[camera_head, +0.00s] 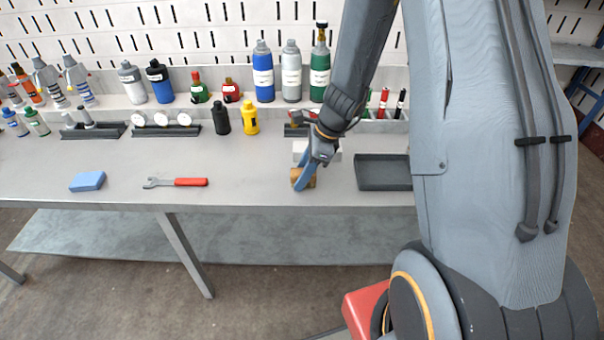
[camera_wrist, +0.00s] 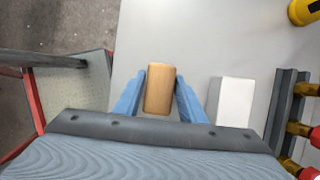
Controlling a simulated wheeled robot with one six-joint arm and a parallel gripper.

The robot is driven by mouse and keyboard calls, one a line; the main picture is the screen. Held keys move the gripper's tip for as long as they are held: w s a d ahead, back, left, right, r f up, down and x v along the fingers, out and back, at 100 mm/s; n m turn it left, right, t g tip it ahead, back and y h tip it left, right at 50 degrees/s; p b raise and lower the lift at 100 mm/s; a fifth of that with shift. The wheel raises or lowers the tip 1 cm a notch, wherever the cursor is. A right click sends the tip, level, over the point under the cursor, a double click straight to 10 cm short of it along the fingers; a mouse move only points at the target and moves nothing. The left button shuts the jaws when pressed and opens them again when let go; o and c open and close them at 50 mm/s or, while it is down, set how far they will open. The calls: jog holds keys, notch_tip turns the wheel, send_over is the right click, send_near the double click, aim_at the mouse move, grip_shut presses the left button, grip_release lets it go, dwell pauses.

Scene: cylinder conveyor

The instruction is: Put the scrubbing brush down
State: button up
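The scrubbing brush shows as a wooden brown block (camera_head: 308,182) near the front of the grey workbench (camera_head: 245,180). In the wrist view the brush (camera_wrist: 160,88) lies between the two blue fingers of my gripper (camera_wrist: 160,80). The fingertips are against its two long sides, so my gripper (camera_head: 304,177) looks shut on it. The brush is at or just above the bench top; I cannot tell whether it touches. In the head view a finger covers part of it.
A white block (camera_wrist: 235,100) sits just behind the brush. A dark tray (camera_head: 383,174) is to the right. A red-handled wrench (camera_head: 190,182) and a blue sponge-like block (camera_head: 87,181) lie to the left. Bottles (camera_head: 263,75) line the back. Bench between wrench and brush is clear.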

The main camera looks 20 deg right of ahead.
jog(key=shift+o, duration=0.9)
jog(key=shift+r, duration=0.2)
jog(key=v, duration=1.2)
jog(key=s+a+n+h, duration=0.2)
jog(key=s+n, duration=0.6)
jog(key=n, duration=0.2)
jog(key=s+a+r+n+g+h, duration=0.1)
jog(key=s+a+n+h, duration=0.1)
jog(key=s+n, duration=0.6)
jog(key=n, duration=0.3)
jog(key=shift+n, duration=0.3)
jog(key=shift+r, duration=0.1)
jog(key=shift+c, duration=0.4)
